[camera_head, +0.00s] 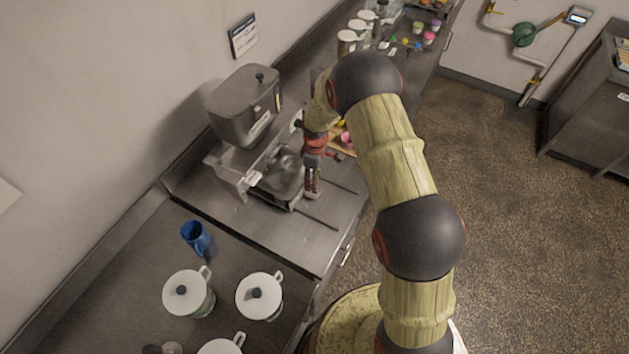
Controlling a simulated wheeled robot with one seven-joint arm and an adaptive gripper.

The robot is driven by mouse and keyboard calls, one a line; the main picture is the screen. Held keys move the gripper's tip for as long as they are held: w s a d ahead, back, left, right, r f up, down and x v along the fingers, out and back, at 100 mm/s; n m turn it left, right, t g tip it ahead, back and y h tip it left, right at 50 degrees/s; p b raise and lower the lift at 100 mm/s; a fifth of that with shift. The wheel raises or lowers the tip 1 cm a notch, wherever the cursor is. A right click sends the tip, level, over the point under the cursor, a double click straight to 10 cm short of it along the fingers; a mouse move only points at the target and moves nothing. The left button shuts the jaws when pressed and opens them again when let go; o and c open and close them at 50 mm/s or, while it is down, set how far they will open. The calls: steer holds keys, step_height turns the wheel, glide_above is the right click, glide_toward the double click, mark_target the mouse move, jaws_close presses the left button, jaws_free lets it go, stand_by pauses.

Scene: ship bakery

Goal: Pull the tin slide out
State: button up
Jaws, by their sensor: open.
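The tin slide (274,186) looks like a shallow metal tray set low in the front of a grey bakery machine (244,104) on the metal counter. Its front edge faces the counter's open side. My gripper (311,192) points down at the slide's front right edge, with its fingers close to that edge. It is open, and I cannot tell whether the fingers touch the slide. My arm hides part of the counter behind the gripper.
Two dark rails (318,217) run along the counter in front of the machine. A blue mug (196,237) and several white-lidded pots (188,294) stand at the lower left. More lidded jars and small colored items stand at the far end.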

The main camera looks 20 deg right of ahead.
steer(key=shift+f, duration=0.75)
steer(key=c, duration=0.3)
steer(key=c, duration=0.7)
jaws_close()
